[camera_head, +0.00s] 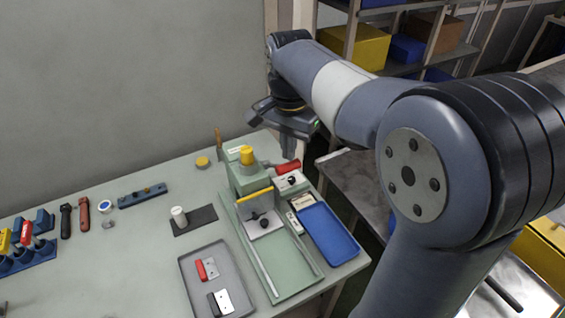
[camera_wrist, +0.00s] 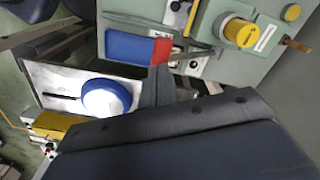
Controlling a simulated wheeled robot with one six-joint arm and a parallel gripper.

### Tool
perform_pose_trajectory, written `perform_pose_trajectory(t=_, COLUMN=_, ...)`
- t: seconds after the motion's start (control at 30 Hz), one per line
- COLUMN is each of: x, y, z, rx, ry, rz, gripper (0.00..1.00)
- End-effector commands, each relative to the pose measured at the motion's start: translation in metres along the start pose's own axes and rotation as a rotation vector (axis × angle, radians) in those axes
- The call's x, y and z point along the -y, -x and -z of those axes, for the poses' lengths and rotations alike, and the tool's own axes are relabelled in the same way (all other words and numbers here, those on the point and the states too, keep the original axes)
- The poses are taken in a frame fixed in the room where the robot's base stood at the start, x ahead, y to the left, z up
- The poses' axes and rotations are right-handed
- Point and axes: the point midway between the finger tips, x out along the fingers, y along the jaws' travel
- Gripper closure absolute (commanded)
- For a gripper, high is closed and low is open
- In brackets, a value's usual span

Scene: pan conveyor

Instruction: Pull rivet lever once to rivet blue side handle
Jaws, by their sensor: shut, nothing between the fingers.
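The green rivet press (camera_head: 247,178) stands on the bench with a yellow cap (camera_head: 246,155) on top. Its red lever grip (camera_head: 288,167) sticks out to the right. The grip also shows in the wrist view (camera_wrist: 161,50). My gripper (camera_head: 290,155) is shut and empty, its tips close by the red grip; I cannot tell whether they touch it. In the wrist view my fingertips (camera_wrist: 158,70) lie just below the grip. A metal plate with a black knob (camera_head: 263,222) and a yellow bar (camera_head: 255,196) sit at the press's front. I cannot make out a blue side handle.
A blue tray (camera_head: 345,247) lies right of the press. A grey tray (camera_head: 190,285) holds a red part (camera_head: 201,270) and a black part. A white cylinder (camera_head: 179,216) stands on a dark mat. The wrist view shows a blue pan (camera_wrist: 105,98) on a metal surface.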

Motion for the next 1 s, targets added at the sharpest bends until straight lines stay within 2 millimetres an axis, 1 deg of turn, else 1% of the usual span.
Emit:
perform_pose_trajectory(t=0.17, x=-0.001, y=-0.006, z=-0.001, rx=0.0, ry=0.0, rz=0.0, gripper=1.0)
perform_pose_trajectory(t=1.0, x=-0.009, y=-0.057, z=-0.005, rx=0.0, ry=0.0, rz=0.001, gripper=1.0)
